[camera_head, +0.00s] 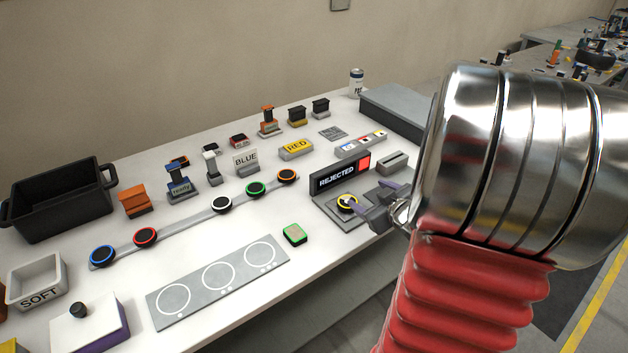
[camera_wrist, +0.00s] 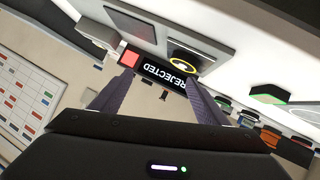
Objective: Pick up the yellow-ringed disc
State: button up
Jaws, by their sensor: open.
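The yellow-ringed disc (camera_head: 345,203) is dark with a bright yellow rim. It sits on the grey plate of the tester in front of the REJECTED sign (camera_head: 338,177).
A rail (camera_head: 190,219) holds blue, red, white, green and orange ringed discs. A grey plate with three circles (camera_head: 195,297) lies at the front. A green-topped block (camera_head: 295,234) lies left of the tester. A small grey slotted block (camera_head: 392,162) stands behind my gripper.

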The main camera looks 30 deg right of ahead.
aim_at(363, 222)
jog(key=s+f+y, duration=0.1)
jog(key=s, duration=0.1)
jog(key=s+f+t+y, duration=0.1)
jog(key=s+f, duration=0.1)
jog(key=shift+d+f+t, duration=0.2)
jog(key=shift+f+t, duration=0.1)
jog(key=s+t, duration=0.1)
jog(key=s+a+t+y, duration=0.1)
jog(key=s, duration=0.1)
jog(key=s+y, duration=0.1)
jog(key=s, duration=0.1)
jog(key=shift+a+f+m+t, duration=0.25)
jog(key=shift+a+m+t, duration=0.15)
jog(key=shift+w, duration=0.1)
jog(key=shift+w+a+f, duration=0.1)
jog(key=shift+w+f, duration=0.1)
jog(key=shift+w, duration=1.2)
jog(key=shift+w+d+f, duration=0.1)
jog(key=shift+w+f, duration=0.15)
jog(key=shift+w, duration=1.2)
jog(key=shift+w+a+f, duration=0.1)
jog(key=shift+w+f, duration=0.1)
jog(key=shift+w, duration=1.2)
jog(key=shift+w, duration=0.1)
jog(key=shift+w+f, duration=0.2)
jog(key=shift+w, duration=1.05)
jog(key=shift+w+f, duration=0.2)
jog(key=shift+w, duration=1)
